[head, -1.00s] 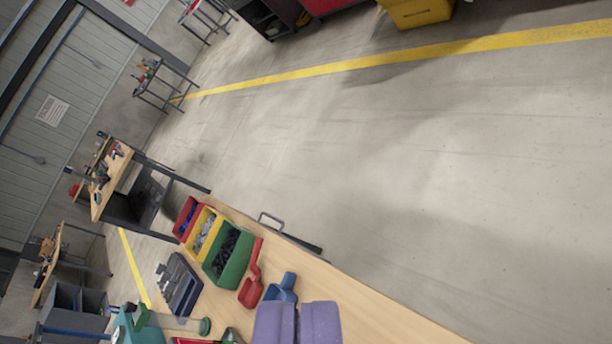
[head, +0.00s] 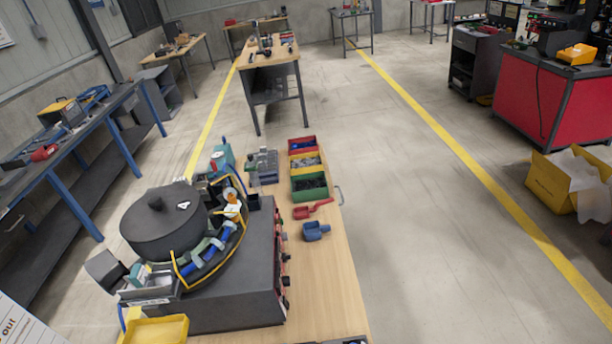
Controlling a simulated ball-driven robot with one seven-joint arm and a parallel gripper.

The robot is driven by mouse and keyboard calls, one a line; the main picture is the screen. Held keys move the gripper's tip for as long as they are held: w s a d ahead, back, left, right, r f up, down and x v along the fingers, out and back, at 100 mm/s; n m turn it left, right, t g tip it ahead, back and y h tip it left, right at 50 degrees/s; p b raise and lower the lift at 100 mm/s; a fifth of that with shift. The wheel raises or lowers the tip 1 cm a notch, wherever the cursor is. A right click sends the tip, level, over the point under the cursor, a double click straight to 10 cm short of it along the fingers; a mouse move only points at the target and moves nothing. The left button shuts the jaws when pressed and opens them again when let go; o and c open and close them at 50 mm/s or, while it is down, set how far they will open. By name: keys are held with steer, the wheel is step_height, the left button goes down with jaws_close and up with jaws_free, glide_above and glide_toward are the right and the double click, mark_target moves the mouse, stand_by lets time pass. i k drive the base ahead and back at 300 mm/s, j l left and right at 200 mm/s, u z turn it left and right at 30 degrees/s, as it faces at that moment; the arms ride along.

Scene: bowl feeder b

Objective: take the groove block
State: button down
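A dark grey block-like piece (head: 262,167) with slots or upright parts stands on the wooden bench (head: 328,285), left of the coloured bins. It is small here, and I cannot tell if it is the groove block. No other piece can be clearly made out as the groove block. A dark bowl feeder (head: 168,222) on a grey base (head: 240,290) fills the left of the bench. My gripper is not in view.
Red, yellow and green bins (head: 310,187), a red scoop (head: 313,210) and a blue scoop (head: 316,231) stand along the bench's right side. A yellow tray (head: 157,331) is at bottom left. The bench's front right is mostly bare. Open floor (head: 430,270) lies right.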

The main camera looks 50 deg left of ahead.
mark_target(143, 284)
steer(key=u, duration=1.05)
